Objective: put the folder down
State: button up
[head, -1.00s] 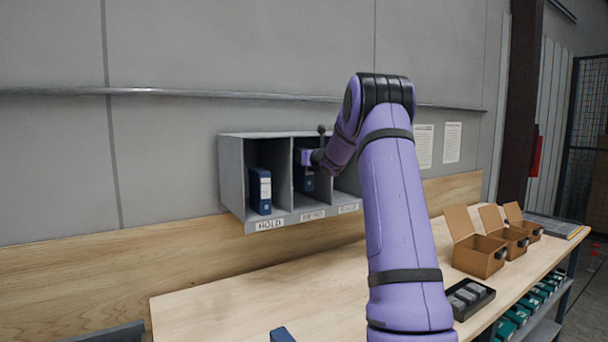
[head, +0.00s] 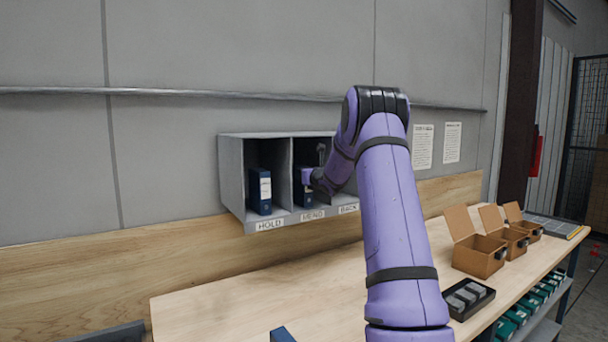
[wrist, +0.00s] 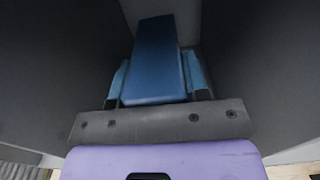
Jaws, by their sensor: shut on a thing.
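The held blue folder (head: 306,199) stands roughly upright inside the middle compartment of the grey wall rack (head: 233,180), above the label that seems to read MEND. In the wrist view the folder (wrist: 158,45) lies between the two blue-sided fingers of my gripper (wrist: 157,75), which is shut on it. My gripper (head: 309,179) reaches into that compartment from the front. The folder's lower end is near the compartment floor; I cannot tell whether it touches. My wrist partly hides it in the head view.
Another blue folder (head: 260,191) stands in the HOLD compartment at left. My arm hides most of the BACK compartment. On the bench (head: 230,308) are open cardboard boxes (head: 478,261), a black tray (head: 470,298) with grey pieces, and a blue item (head: 282,335) at the front edge.

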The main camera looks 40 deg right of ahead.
jog(key=o, duration=1)
jog(key=shift+o, duration=0.2)
jog(key=v, duration=1.2)
jog(key=a+r+n+g+y, duration=0.1)
jog(key=a+r+n+y, duration=0.4)
jog(key=a, duration=0.6)
jog(key=a+n+g+y, duration=0.1)
jog(key=a+n+y, duration=0.2)
jog(key=a+n, duration=0.5)
jog(key=s+a+n+g+y, duration=0.2)
jog(key=s+a+n, duration=0.15)
jog(key=a, duration=0.55)
jog(key=s+a+n+g+y, duration=0.1)
jog(key=s+a+n+g, duration=0.2)
jog(key=a, duration=0.5)
jog(key=s+a+n+g, duration=0.2)
jog(key=s+a+n, duration=0.4)
jog(key=s+a, duration=0.15)
jog(key=s+f+n+g+h, duration=0.1)
jog(key=s+f+n+h, duration=0.2)
jog(key=s+n, duration=0.3)
jog(key=s+a+f+n+g+h, duration=0.1)
jog(key=s+n, duration=0.6)
jog(key=s, duration=0.7)
jog(key=f+g+h, duration=0.1)
jog(key=f+h, duration=0.1)
jog(key=shift+s+a+h, duration=0.25)
jog(key=shift+a+h, duration=0.05)
